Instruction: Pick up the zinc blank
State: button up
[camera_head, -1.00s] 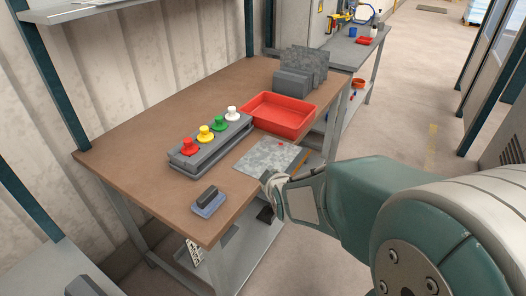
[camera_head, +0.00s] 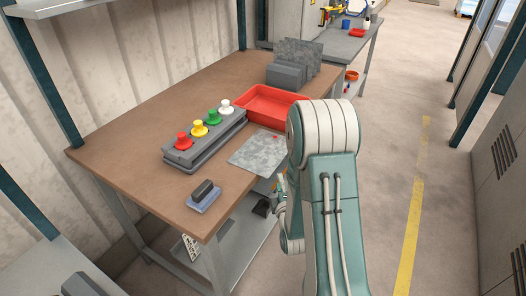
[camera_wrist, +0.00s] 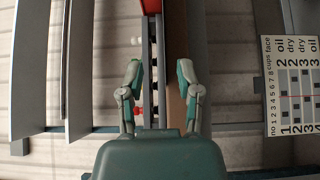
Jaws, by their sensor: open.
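The zinc blank (camera_head: 257,154) is a flat, mottled grey sheet with a small red mark. It lies on the brown workbench (camera_head: 130,132) at its right edge, in front of the red tray (camera_head: 262,111). My arm stands close to the right of it in the head view. My gripper (camera_wrist: 160,80) shows in the wrist view with its two fingers apart and nothing held. A dark slotted strip and a brown board edge run between and beyond the fingers. I cannot make out the blank there. In the head view my gripper is mostly hidden behind my arm, beside the bench.
A grey stand (camera_head: 206,139) with red, yellow, green and white knobs is left of the blank. A dark-topped blue block (camera_head: 203,197) lies nearer. Grey sheets (camera_head: 300,58) stand in a rack behind the tray. A printed card (camera_wrist: 291,87) shows at right. The floor right of the bench is clear.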

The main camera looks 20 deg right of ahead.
aim_at(273, 165)
jog(key=x, duration=0.8)
jog(key=shift+w+a+f, duration=0.2)
jog(key=shift+w+f, duration=0.1)
grip_shut()
